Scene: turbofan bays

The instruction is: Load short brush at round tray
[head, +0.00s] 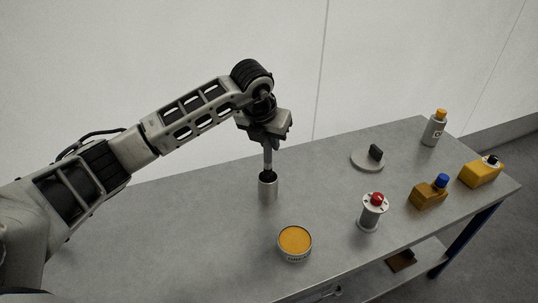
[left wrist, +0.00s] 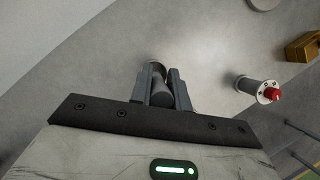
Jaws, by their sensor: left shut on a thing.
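My left gripper (head: 268,146) is shut on the grey handle of what looks like the short brush (head: 268,160), held upright with its dark end down. The dark end is at the mouth of a grey metal cylinder (head: 268,190) standing on the table; I cannot tell how far inside it is. The left wrist view shows the grey handle (left wrist: 161,95) between the two fingers. A flat round grey disc, likely the round tray (head: 360,163), lies at the back of the table with a black block (head: 376,152) on it. My right gripper is not in view.
On the grey table (head: 140,235) stand an orange-topped tin (head: 295,243), a grey spool with a red knob (head: 372,212), a brown block with a blue knob (head: 430,195), a yellow box (head: 480,173) and a yellow-capped bottle (head: 434,128). The table's left part is clear.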

